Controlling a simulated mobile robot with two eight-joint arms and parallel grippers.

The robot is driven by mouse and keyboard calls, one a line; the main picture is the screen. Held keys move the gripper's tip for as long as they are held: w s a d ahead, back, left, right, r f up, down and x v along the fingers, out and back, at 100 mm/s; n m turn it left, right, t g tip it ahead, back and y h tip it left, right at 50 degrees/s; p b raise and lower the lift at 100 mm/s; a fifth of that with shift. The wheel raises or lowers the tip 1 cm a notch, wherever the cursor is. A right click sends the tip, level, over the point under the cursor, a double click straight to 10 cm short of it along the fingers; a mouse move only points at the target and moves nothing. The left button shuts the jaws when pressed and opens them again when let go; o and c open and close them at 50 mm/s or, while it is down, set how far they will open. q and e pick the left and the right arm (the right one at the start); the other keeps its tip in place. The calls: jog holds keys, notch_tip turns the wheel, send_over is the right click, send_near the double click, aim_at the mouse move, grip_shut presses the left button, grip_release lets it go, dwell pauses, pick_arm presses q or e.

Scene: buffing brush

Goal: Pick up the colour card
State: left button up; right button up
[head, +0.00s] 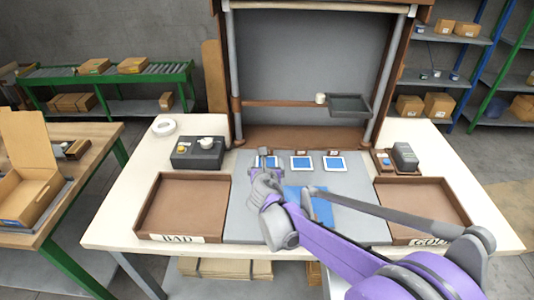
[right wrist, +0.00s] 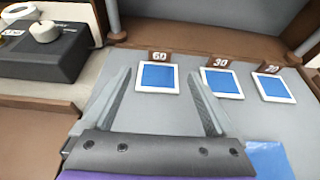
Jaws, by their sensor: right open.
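The left card (head: 267,162) is tagged 60 and also shows in the right wrist view (right wrist: 158,77). The middle card (head: 303,163) is tagged 30; the third card (head: 334,164) is at the right. My right gripper (head: 262,174) is open and empty, its fingers (right wrist: 158,92) spread in front of the 60 card. A plain blue sheet (head: 318,207) lies on the mat, partly hidden by my arm. My left gripper is not in view.
A brown BAD tray (head: 183,205) is at the left and a GOOD tray (head: 428,205) at the right, partly behind my arm. A black control box (head: 197,153) and white tape roll (head: 163,127) stand back left. A small grey tray (head: 349,105) hangs on a brown bar.

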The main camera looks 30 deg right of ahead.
aim_at(267, 159)
jog(key=x, duration=1)
jog(key=shift+w, duration=0.2)
jog(key=c, duration=1.4)
